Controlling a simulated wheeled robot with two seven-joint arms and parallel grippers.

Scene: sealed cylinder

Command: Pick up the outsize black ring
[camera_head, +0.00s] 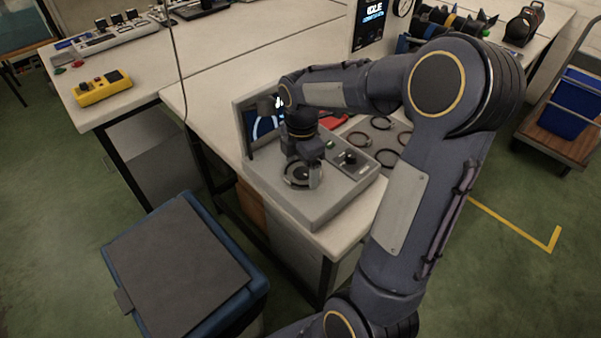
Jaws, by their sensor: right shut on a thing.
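My right gripper (302,174) points down over the grey device (325,212) on the table. It is shut on a dark ring (296,182) at the device's round seat. The fingers hide part of the ring, and I cannot tell whether it touches the seat or is just above it. Several other black rings (387,157) lie flat on a pale surface to the right of the device. From here I cannot surely tell which ring is outsize. My left gripper is out of view.
A blue bin with a grey lid (177,262) stands at front left. A yellow control box (102,87) sits on the left table.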

